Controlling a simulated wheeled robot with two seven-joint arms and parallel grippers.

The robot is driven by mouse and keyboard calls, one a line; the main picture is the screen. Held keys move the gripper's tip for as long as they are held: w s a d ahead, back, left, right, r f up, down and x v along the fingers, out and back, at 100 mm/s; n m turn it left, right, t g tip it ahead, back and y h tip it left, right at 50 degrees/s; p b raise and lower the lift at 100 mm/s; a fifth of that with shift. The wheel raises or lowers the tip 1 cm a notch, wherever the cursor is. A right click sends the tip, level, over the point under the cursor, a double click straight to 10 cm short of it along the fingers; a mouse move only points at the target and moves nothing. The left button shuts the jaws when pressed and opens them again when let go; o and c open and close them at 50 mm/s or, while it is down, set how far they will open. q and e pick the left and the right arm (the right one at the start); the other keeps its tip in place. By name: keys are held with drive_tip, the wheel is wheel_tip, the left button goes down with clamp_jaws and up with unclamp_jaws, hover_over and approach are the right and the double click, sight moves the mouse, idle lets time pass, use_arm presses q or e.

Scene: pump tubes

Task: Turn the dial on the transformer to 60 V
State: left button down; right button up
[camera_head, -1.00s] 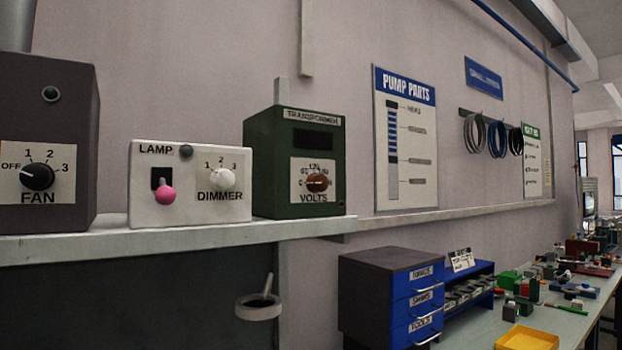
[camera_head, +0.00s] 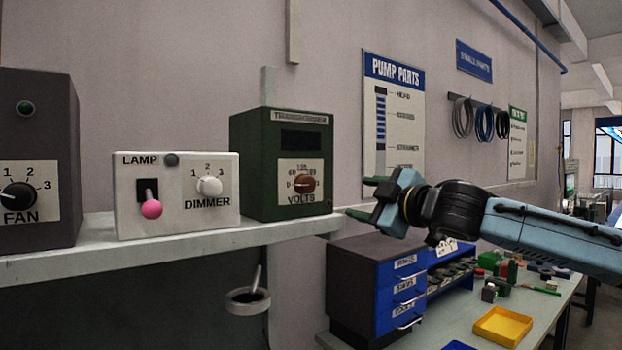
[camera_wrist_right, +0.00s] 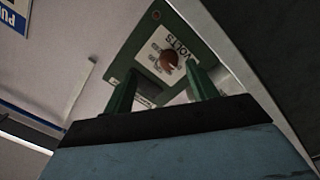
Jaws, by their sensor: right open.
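The green transformer box (camera_head: 255,165) stands on the right end of the wall shelf, with a dark blank display above a white VOLTS plate. Its brown dial (camera_head: 304,185) sits on that plate; its pointer setting is too small to read. In the right wrist view the dial (camera_wrist_right: 168,58) shows beyond and between the fingers. My right gripper (camera_head: 364,197) is open and empty, to the right of the transformer and apart from the dial. It also shows in the right wrist view (camera_wrist_right: 162,88). My left gripper is not in view.
The shelf (camera_head: 160,244) also carries the white lamp and dimmer box (camera_head: 175,218) and the dark fan box (camera_head: 40,120). Below right are a drawer cabinet (camera_head: 365,285) and a yellow tray (camera_head: 502,326) on the bench. A cup holder (camera_head: 247,300) hangs under the shelf.

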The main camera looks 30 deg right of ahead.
sight(310, 185)
drive_tip(key=shift+n+y, duration=0.4)
drive_tip(key=shift+n, duration=0.2)
drive_tip(key=w+a, duration=0.1)
drive_tip(key=w, duration=0.3)
drive_tip(key=w+a+r, duration=0.1)
drive_tip(key=w, duration=0.3)
drive_tip(key=w+a, duration=0.2)
drive_tip(key=w, duration=0.3)
drive_tip(key=shift+a+r+p, duration=0.1)
drive_tip(key=shift+r+p, duration=0.2)
drive_tip(key=shift+r, duration=0.05)
drive_tip(key=shift+s, duration=0.1)
drive_tip(key=c, duration=1)
